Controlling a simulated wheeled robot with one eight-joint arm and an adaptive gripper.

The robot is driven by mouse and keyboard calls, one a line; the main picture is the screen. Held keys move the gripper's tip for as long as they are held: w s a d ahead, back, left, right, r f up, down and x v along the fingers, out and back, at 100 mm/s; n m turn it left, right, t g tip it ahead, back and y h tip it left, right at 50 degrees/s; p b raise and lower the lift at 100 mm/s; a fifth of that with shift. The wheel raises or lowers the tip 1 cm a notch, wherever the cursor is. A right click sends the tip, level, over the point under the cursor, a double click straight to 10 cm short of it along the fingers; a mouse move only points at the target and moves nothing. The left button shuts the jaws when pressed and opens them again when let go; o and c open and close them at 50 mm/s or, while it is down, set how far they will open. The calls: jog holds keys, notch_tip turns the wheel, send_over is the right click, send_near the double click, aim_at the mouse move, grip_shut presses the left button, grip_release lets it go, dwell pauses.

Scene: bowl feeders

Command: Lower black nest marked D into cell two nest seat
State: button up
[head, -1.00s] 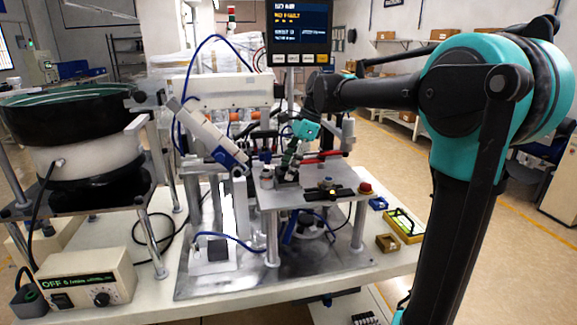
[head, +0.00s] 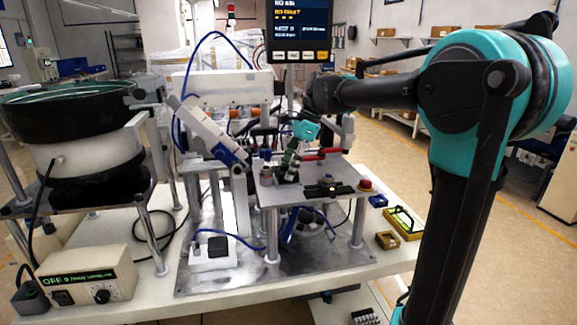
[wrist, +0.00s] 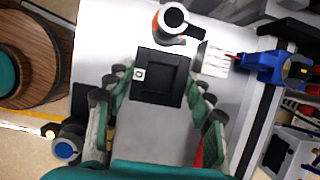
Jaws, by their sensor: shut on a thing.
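The black nest (wrist: 177,85) is a square block with a recessed middle and a small white mark on its left rim; the letter is too small to read. My gripper (wrist: 157,88) is shut on it, with green-sided fingers along its left and right sides. In the head view my gripper (head: 290,162) is low over the metal plate (head: 290,193), and the nest (head: 287,175) shows dark at its tip. I cannot tell whether the nest touches the plate. The cell two seat cannot be made out and may be hidden under the nest.
A white cylinder with an orange ring (wrist: 170,20) and a ribbed light block (wrist: 214,59) stand close beyond the nest. A blue fitting (wrist: 262,66) is to the right. A black bar (head: 330,189) and red button (head: 365,184) sit on the plate's front right.

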jog(key=shift+f, duration=0.45)
jog(key=o, duration=1.4)
